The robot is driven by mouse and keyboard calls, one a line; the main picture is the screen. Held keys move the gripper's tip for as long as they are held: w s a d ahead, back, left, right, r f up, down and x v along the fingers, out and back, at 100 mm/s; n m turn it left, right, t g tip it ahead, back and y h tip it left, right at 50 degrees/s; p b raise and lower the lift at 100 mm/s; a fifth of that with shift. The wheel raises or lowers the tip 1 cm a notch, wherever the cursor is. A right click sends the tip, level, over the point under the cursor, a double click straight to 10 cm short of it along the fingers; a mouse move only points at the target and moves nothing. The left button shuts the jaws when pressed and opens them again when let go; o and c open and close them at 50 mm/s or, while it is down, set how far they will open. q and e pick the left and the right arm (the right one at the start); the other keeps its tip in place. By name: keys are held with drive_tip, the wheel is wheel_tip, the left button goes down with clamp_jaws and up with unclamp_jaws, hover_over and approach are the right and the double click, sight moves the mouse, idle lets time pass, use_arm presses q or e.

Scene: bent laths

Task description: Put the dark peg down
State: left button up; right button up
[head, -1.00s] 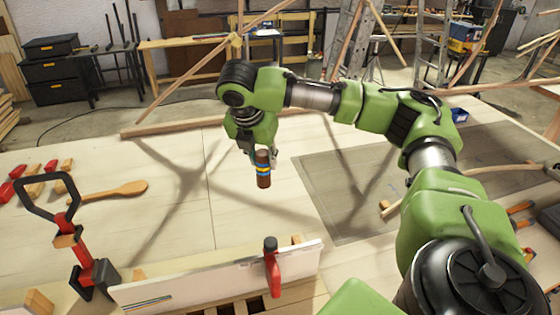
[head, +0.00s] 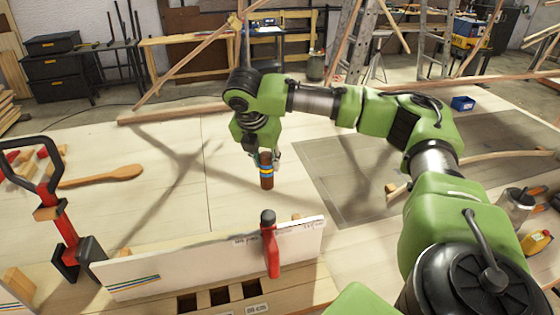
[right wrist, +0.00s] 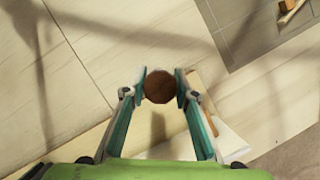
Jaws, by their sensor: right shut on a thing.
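The dark peg (head: 266,172) is a brown cylinder with yellow and blue bands. My right gripper (head: 264,157) is shut on its upper part and holds it upright. The peg's lower end is close to the pale tabletop (head: 180,215); I cannot tell whether it touches. In the right wrist view the peg's round brown end (right wrist: 158,86) sits between the two fingertips (right wrist: 160,85) of my right gripper. My left gripper is in neither view.
A white board (head: 200,262) stands on edge in front, with a red clamp (head: 270,250) on it. A grey mat (head: 345,190) lies right of the peg. Bare tabletop surrounds the peg.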

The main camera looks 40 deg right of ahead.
drive_tip(key=shift+w+d+f+p, duration=0.55)
drive_tip(key=shift+w+d+f, duration=0.85)
drive_tip(key=shift+f, duration=0.6)
drive_tip(key=shift+w+d+f+p, duration=0.55)
drive_tip(key=shift+w+d+f, duration=0.55)
drive_tip(key=shift+d+f, duration=0.75)
drive_tip(key=shift+w+d+f+p, duration=0.55)
drive_tip(key=shift+w+d+f, duration=0.75)
drive_tip(key=shift+f, duration=0.85)
drive_tip(key=o, duration=1.1)
drive_tip(key=shift+f, duration=0.15)
